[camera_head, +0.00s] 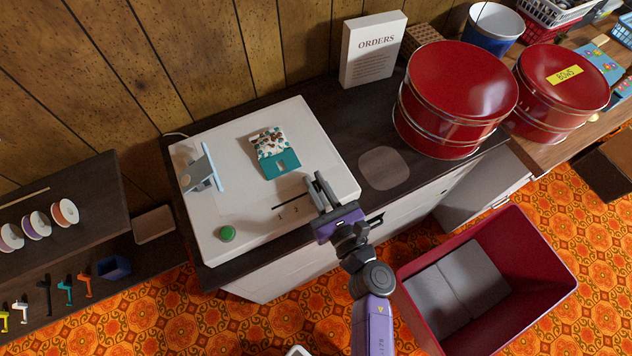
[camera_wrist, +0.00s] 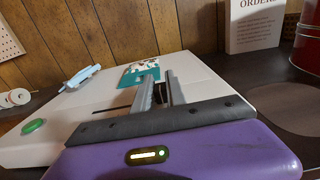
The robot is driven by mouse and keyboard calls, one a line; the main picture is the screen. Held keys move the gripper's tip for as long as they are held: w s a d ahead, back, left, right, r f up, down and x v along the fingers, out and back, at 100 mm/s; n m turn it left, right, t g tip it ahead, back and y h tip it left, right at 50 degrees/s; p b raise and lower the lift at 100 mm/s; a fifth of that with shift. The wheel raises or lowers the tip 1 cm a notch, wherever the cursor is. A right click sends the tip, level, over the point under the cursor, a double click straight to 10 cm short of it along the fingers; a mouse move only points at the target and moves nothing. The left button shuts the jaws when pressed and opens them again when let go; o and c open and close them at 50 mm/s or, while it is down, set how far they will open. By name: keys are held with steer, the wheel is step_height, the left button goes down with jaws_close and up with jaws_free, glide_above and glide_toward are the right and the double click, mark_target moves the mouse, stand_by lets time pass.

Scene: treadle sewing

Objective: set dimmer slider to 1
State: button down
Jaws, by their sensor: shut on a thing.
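My gripper (camera_head: 318,182) is over the slot's right end, fingers pointing down at the box. In the wrist view my gripper (camera_wrist: 160,88) is closed around a small dark piece, the slider knob (camera_wrist: 160,94), mostly hidden between the fingers. The slot (camera_wrist: 105,110) extends left of the fingers. Any numerals further right are hidden by my gripper.
On the same box are a green button (camera_head: 227,233), a teal patterned packet (camera_head: 275,152) and a pale blue upright lever-like piece (camera_head: 202,168). A red tin (camera_head: 460,90) and the orders sign (camera_head: 373,50) stand to the right. A red bin (camera_head: 520,250) is on the floor.

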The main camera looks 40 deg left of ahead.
mark_target(273, 208)
stand_by(0.9)
steer(key=shift+s+a+f, duration=0.1)
steer(key=shift+s, duration=0.2)
steer(key=s+a+b, duration=0.1)
steer(key=s, duration=0.2)
steer(key=s+a+b, duration=0.1)
steer(key=s+b, duration=0.1)
steer(key=s+a+b, duration=0.1)
steer(key=s, duration=0.2)
steer(key=shift+s+a, duration=0.25)
steer(key=shift+s, duration=0.05)
steer(key=shift+s+a, duration=0.25)
steer(key=shift+s, duration=0.2)
steer(key=c, duration=1.4)
jaws_free()
steer(key=shift+s, duration=0.1)
steer(key=shift+o, duration=0.2)
